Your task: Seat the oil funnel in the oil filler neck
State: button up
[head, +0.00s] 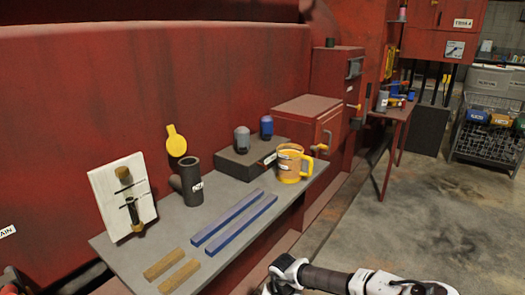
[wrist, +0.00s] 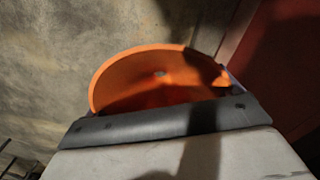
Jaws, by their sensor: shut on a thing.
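In the head view my arm lies at the bottom right, away from the bench; neither gripper nor funnel can be made out there. A dark upright open pipe (head: 192,188) with a side stub and a white label stands on the bench, likely the oil filler neck. A yellow flap (head: 176,141) stands raised behind it.
A red wall rises behind. The floor at right is clear up to a wire basket (head: 485,145).

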jog(key=s+d+f+n, duration=0.15)
jog(key=s+f, duration=0.35)
jog(key=f, duration=0.5)
jog(key=a+r+n, duration=0.1)
jog(key=a+r, duration=0.4)
jog(key=a, duration=0.2)
jog(key=shift+w+r, duration=0.1)
jog(key=shift+w, duration=0.1)
